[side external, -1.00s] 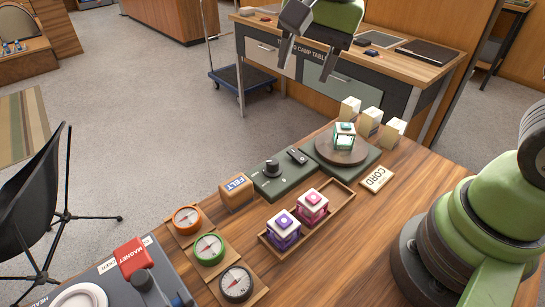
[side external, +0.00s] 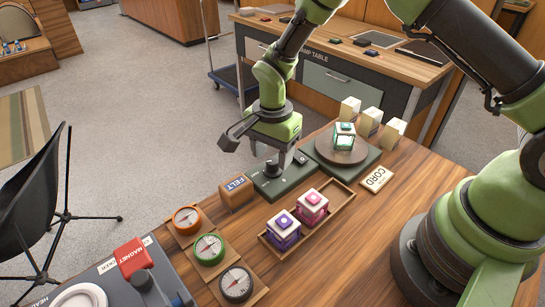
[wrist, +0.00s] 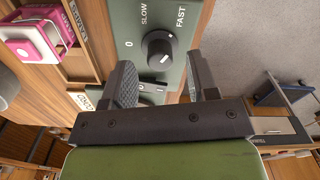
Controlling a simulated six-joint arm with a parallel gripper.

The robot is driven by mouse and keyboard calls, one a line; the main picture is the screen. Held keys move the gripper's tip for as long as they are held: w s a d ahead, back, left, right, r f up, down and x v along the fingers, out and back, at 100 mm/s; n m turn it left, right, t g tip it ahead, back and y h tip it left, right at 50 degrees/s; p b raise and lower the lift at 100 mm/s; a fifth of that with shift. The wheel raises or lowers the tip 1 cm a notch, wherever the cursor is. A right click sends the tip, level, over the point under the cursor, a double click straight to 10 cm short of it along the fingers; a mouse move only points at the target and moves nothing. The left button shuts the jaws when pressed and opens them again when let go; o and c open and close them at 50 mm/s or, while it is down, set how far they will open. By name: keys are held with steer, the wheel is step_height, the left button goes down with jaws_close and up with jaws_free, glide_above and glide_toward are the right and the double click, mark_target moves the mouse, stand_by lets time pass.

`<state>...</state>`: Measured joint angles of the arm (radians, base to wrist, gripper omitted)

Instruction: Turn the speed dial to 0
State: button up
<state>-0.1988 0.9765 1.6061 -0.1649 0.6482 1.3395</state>
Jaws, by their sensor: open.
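The speed dial (wrist: 160,47) is a round black knob with white marks on it, on a dark green control panel (wrist: 130,22). The panel is printed 0, SLOW and FAST around the knob. I cannot tell clearly which label the knob points at. In the side view the dial (side external: 271,169) is partly hidden by my gripper (side external: 267,157), which hangs just above it pointing down. In the wrist view my gripper (wrist: 162,66) is open, with one finger on each side of the dial's near edge. I cannot tell if either finger touches it.
A turntable (side external: 341,152) carrying a teal lantern stands right of the dial, with a switch (side external: 300,158) between. A felt box (side external: 236,190) is left. A wooden tray (side external: 345,198) with pink and purple lanterns lies in front. Several compasses sit further left.

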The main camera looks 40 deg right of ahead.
steer(key=shift+f, duration=0.85)
steer(key=c, duration=0.9)
steer(key=shift+c, duration=0.2)
